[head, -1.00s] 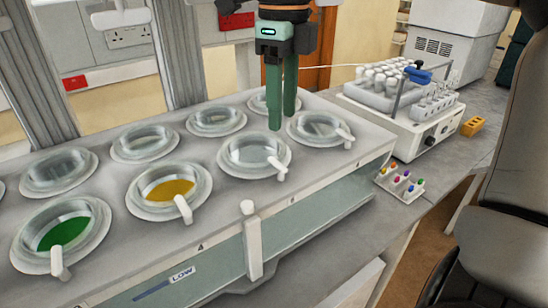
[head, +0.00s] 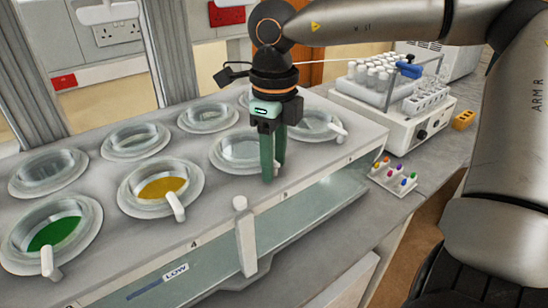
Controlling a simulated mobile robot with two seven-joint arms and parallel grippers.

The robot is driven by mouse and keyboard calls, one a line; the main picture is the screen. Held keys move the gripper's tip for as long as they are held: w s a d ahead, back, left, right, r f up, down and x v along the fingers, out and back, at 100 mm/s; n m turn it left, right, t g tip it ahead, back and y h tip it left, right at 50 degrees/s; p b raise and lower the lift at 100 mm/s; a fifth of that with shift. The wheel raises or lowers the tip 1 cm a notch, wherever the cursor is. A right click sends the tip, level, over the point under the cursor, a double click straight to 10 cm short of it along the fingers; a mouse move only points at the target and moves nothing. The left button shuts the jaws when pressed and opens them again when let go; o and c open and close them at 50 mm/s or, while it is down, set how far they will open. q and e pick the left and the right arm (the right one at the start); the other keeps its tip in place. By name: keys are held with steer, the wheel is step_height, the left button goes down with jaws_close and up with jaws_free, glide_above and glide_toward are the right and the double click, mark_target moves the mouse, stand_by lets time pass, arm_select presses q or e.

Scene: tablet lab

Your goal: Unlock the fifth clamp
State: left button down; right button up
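A bench unit (head: 120,235) has two rows of round vessels with clear lids. White clamp levers show on the front-row vessels: at the green one (head: 47,261), the yellow one (head: 175,206) and the far right one (head: 338,133). My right gripper (head: 272,172) points down at the front edge of the clear vessel (head: 240,152) to the right of the yellow one. Its green fingers stand slightly apart, around where that vessel's clamp lever sits. They hide most of this lever, and contact cannot be made out. My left gripper is out of view.
A white upright post (head: 245,240) stands at the unit's front. To the right are a small rack with coloured caps (head: 393,177), a white tube machine (head: 400,120) and a yellow block (head: 463,120). My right arm fills the upper right.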

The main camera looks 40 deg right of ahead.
jaws_close()
stand_by(0.3)
steer(key=shift+n, duration=0.3)
steer(key=n, duration=0.4)
steer(key=shift+n, duration=0.3)
steer(key=n, duration=0.8)
steer(key=shift+n, duration=0.4)
steer(key=shift+n+p, duration=0.4)
steer(key=shift+n, duration=1.5)
